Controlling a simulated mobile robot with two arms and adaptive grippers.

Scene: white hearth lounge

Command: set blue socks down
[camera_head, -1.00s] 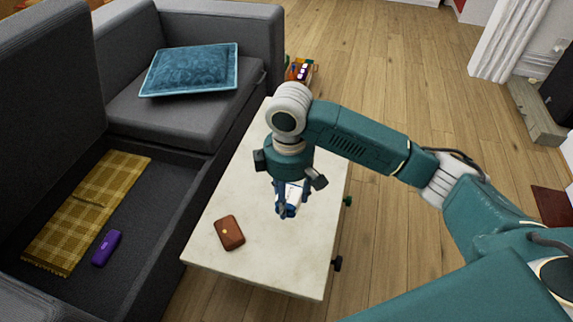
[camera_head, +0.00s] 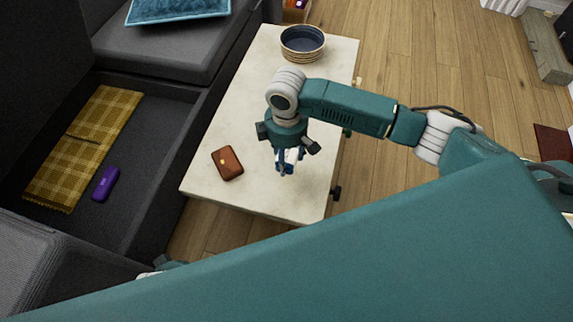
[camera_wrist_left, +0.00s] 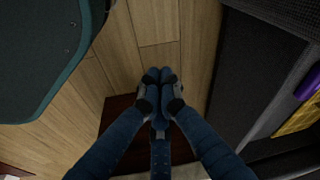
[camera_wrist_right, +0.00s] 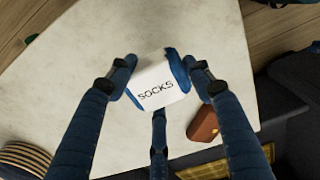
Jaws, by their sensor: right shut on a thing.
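The blue socks with a white label reading "SOCKS" (camera_wrist_right: 160,85) are between the fingers of my right gripper (camera_wrist_right: 158,74) in the right wrist view. In the head view my right gripper (camera_head: 286,166) points down over the near part of the pale stone-topped table (camera_head: 245,115), with the socks (camera_head: 292,156) mostly hidden by the fingers. I cannot tell whether the socks touch the tabletop. My left gripper (camera_wrist_left: 160,76) has its fingertips together with nothing between them, above the wooden floor in the left wrist view.
A brown wallet-like case (camera_head: 227,163) lies on the table left of my right gripper. A dark round striped bowl (camera_head: 302,44) stands at the table's far end. A grey sofa (camera_head: 60,245) with a yellow plaid cloth (camera_head: 85,145) and purple case (camera_head: 106,183) is left. Mid-table is clear.

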